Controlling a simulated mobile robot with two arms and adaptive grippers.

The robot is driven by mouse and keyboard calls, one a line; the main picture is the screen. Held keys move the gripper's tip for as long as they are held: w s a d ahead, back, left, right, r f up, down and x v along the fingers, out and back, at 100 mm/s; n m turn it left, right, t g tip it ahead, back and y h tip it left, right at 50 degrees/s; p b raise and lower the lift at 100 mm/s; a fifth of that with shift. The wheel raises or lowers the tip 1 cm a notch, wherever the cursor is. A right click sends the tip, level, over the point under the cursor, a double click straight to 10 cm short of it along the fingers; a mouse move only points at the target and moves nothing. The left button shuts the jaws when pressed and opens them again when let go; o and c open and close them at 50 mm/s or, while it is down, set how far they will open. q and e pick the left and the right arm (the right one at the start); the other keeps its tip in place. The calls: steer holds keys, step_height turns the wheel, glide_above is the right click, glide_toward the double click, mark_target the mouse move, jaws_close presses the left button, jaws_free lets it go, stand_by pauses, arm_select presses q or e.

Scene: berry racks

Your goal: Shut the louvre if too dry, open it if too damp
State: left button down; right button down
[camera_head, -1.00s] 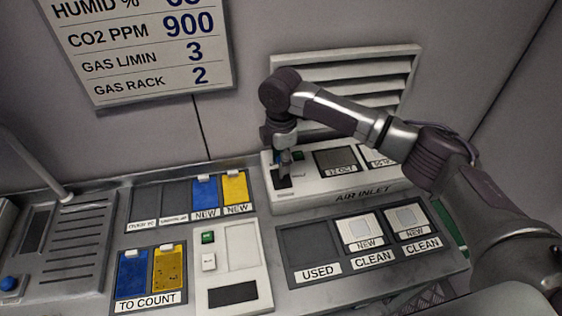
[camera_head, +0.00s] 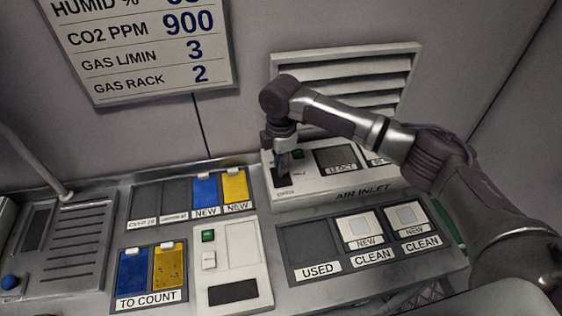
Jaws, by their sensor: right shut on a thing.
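The louvre (camera_head: 344,58) is a pale slatted vent on the back wall, partly behind my right arm. The air inlet panel (camera_head: 345,190) lies below it, with a dark slot (camera_head: 279,178) at its left end and a small "OPEN" label at the slot's near end. My right gripper (camera_head: 283,168) points down at this slot, shut on what seems to be the louvre lever, which the fingers mostly hide. The wall board (camera_head: 140,50) shows CO2 900, gas 3 and rack 2; its humidity figure is cut off at the top. My left gripper is out of view.
The bench holds blue and yellow cards (camera_head: 205,188), a white device with a green button (camera_head: 208,236), and a tray marked USED and CLEAN (camera_head: 318,271). A grooved grey unit (camera_head: 80,235) with a blue button stands at left.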

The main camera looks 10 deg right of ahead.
steer(key=shift+r, duration=0.15)
steer(key=shift+s+r+t+p, duration=0.15)
steer(key=shift+s+t+p, duration=0.15)
steer(key=shift+t+p, duration=0.55)
steer(key=shift+s+t+p, duration=0.3)
steer(key=shift+t+p, duration=0.15)
steer(key=shift+p, duration=0.35)
steer(key=shift+s+f+t+p, duration=0.25)
steer(key=shift+t+p, duration=0.15)
steer(key=shift+t, duration=0.3)
steer(key=shift+s+f+t, duration=0.2)
steer(key=shift+s+t, duration=0.15)
steer(key=shift+t, duration=0.65)
steer(key=c, duration=1.2)
jaws_free()
steer(key=shift+s, duration=0.2)
